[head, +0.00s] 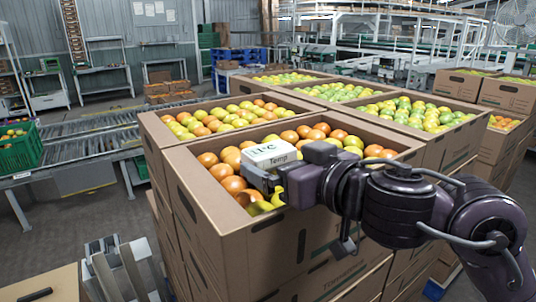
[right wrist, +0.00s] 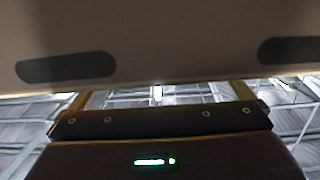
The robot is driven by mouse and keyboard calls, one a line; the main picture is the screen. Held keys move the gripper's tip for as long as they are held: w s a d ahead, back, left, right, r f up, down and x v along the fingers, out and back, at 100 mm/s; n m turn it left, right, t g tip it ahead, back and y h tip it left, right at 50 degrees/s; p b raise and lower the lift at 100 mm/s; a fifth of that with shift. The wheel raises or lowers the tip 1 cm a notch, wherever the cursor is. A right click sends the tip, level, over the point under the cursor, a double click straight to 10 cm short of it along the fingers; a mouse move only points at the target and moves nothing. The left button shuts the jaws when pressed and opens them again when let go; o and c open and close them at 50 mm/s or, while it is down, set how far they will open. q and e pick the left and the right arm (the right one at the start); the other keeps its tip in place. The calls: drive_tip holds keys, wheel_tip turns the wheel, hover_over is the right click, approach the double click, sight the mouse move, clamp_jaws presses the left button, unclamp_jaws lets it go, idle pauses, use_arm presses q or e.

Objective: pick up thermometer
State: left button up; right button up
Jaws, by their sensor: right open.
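The thermometer (head: 270,153), a white box-shaped unit with a display and the word "Temp", shows among the tomatoes in the nearest carton (head: 235,232). My right gripper (head: 263,188) is open, directly below and in front of it in the head view. The gripper partly hides the thermometer's lower side; I cannot tell whether they touch. In the right wrist view, my gripper (right wrist: 158,95) shows under a large brownish-grey surface with dark oblong marks, which I cannot identify for sure. My left gripper is out of view.
More open cartons of tomatoes stand behind, one with green fruit (head: 425,113). The near carton's walls rise around the fruit by my right gripper. A roller conveyor (head: 75,143) and a green crate (head: 20,150) are at the left. Floor shows at the left.

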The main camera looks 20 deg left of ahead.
sight(279, 158)
drive_tip(key=x, duration=0.5)
drive_tip(key=shift+w+f+p, duration=0.1)
drive_tip(key=shift+w+p, duration=0.1)
drive_tip(key=shift+p, duration=0.2)
drive_tip(key=shift+s, duration=0.1)
drive_tip(key=shift+d, duration=0.1)
drive_tip(key=shift+c, duration=1)
drive_tip(key=c, duration=0.9)
